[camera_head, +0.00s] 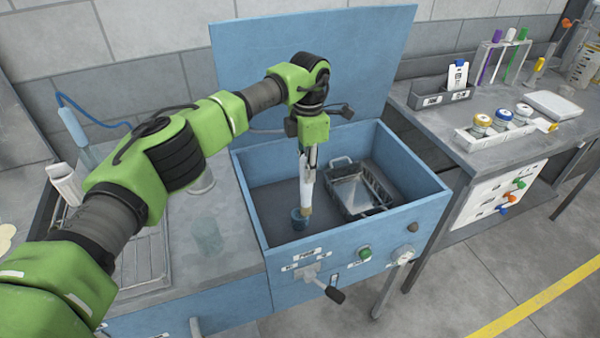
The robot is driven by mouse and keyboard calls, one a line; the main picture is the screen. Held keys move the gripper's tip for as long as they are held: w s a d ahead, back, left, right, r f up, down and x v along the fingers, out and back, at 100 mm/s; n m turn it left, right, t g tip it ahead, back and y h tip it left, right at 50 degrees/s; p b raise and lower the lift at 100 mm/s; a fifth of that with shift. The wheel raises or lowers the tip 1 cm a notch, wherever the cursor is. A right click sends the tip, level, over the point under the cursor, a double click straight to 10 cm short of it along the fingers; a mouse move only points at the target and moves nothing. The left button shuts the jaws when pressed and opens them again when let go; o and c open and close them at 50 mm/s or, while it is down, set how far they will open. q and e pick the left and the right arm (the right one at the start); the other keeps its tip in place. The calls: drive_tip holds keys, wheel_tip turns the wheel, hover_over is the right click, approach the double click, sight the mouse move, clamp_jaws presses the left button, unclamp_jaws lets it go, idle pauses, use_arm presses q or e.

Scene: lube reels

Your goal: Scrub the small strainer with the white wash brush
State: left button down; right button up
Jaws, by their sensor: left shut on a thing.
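My left gripper (309,162) reaches down into the open blue wash tank (276,238) and is shut on the white wash brush (306,192). The brush hangs nearly upright, its lower end close to the tank floor. A small blue cup-shaped piece (299,220) is at the lower end of the brush; whether it is a separate thing or part of the brush I cannot tell. My right gripper is out of view.
The tank's raised blue lid (360,55) stands behind the arm. At right, a bench holds a tray of jars (500,128) and a rack of tubes (497,58). Knobs and a lever (322,285) stick out of the tank's front.

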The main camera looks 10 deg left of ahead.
use_arm(q)
drive_tip(key=shift+a+r, duration=0.1)
drive_tip(key=shift+a, duration=0.05)
drive_tip(key=shift+s+a, duration=0.15)
drive_tip(key=shift+a, duration=0.1)
drive_tip(key=a, duration=0.1)
drive_tip(key=s+a+p, duration=0.1)
drive_tip(key=shift+s+a, duration=0.3)
drive_tip(key=shift+d, duration=0.1)
drive_tip(key=w+d, duration=0.1)
drive_tip(key=d+b, duration=0.1)
drive_tip(key=d, duration=0.1)
drive_tip(key=shift+w, duration=0.4)
drive_tip(key=shift+a, duration=0.1)
